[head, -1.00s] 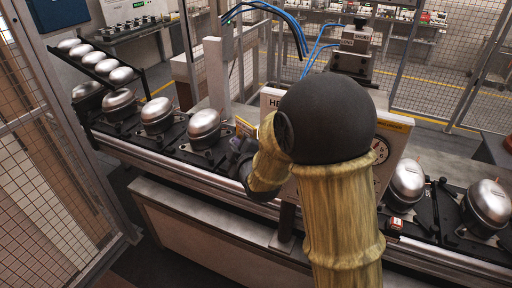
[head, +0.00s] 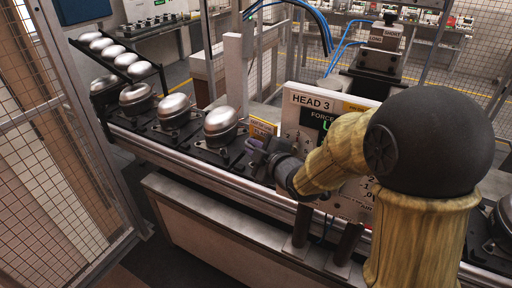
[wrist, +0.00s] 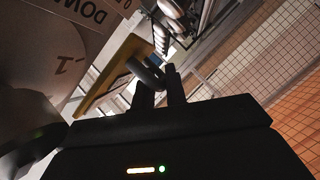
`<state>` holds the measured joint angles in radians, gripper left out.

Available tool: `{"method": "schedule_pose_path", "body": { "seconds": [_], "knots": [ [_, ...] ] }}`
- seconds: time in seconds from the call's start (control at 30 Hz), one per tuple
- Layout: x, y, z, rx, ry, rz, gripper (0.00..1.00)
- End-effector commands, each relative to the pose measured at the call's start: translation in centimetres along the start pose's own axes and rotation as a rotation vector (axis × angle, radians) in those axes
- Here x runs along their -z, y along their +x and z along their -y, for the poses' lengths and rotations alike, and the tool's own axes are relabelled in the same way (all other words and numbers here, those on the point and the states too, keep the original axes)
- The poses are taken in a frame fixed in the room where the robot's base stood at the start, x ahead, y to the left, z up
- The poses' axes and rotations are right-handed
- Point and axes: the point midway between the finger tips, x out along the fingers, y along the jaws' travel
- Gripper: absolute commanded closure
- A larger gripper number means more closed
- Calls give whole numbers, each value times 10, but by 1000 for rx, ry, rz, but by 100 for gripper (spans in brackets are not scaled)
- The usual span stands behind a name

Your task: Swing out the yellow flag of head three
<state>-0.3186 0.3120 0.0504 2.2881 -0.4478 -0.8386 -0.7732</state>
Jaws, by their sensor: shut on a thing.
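The yellow flag (head: 263,127) is a small yellow-edged plate sticking out at the panel's left edge. My gripper (head: 257,152) is just below and in front of it. In the wrist view the flag (wrist: 112,70) is a slanted yellow plate beside the panel face. A dark rounded loop (wrist: 147,76) lies at its edge, and my gripper (wrist: 160,76) is shut there, at the flag. The exact contact is dark and partly hidden.
Silver domed compressors (head: 222,122) sit on black pallets along the conveyor (head: 200,175), left of the panel. Another compressor (head: 503,215) shows at the far right. A mesh fence (head: 65,150) stands at left. A grey post (head: 234,70) rises behind the conveyor.

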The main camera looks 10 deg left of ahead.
Motion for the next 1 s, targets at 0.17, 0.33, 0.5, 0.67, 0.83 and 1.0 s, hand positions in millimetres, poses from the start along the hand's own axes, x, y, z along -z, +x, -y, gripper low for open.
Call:
{"method": "schedule_pose_path", "body": {
  "seconds": [0.17,0.33,0.5,0.67,0.83,1.0],
  "knots": [
    [-1,0,4,9,4,3,79],
    [-1,0,2,4,3,2,67],
    [-1,0,1,1,2,2,67],
    [2,-1,-4,-2,0,1,67],
    [12,-6,-22,-7,-1,1,67],
    [30,-14,-52,-14,-3,-3,67]
  ]
}}
